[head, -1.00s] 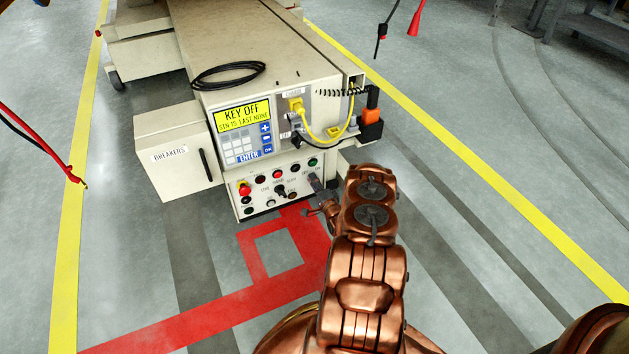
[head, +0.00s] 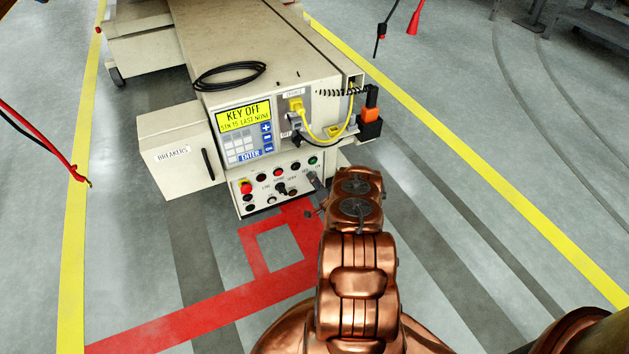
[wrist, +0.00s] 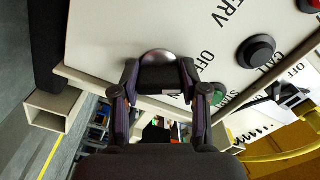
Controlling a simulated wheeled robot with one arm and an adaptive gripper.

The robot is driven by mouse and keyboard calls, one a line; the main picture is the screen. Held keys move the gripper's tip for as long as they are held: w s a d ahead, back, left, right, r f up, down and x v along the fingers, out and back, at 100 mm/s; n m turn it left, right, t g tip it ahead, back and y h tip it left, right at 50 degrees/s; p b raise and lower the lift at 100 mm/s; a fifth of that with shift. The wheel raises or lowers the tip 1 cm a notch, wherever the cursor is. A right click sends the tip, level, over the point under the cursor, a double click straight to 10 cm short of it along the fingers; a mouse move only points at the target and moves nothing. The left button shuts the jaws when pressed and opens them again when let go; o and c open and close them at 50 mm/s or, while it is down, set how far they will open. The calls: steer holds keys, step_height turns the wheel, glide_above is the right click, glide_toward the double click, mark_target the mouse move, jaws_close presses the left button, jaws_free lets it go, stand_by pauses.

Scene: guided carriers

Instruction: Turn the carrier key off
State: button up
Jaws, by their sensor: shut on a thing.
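The carrier's control panel (head: 262,208) shows in the head view, below a display (head: 243,115) that reads KEY OFF, with a smaller line below. The carrier key is at the panel's right side, by the OFF and ON labels. My gripper (wrist: 160,78) is close against the panel in the wrist view, with its two fingers shut around the key. A rounded dark knob top (wrist: 157,57) shows between the fingertips, and the rest of the key is hidden. In the head view my arm covers most of the gripper.
A dark button (wrist: 256,52) and a green button (wrist: 218,92) are close beside the fingers. The breakers box (head: 180,155) is on the left.

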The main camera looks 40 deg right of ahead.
steer(key=o, duration=1.1)
steer(key=shift+o, duration=0.2)
steer(key=v, duration=1.2)
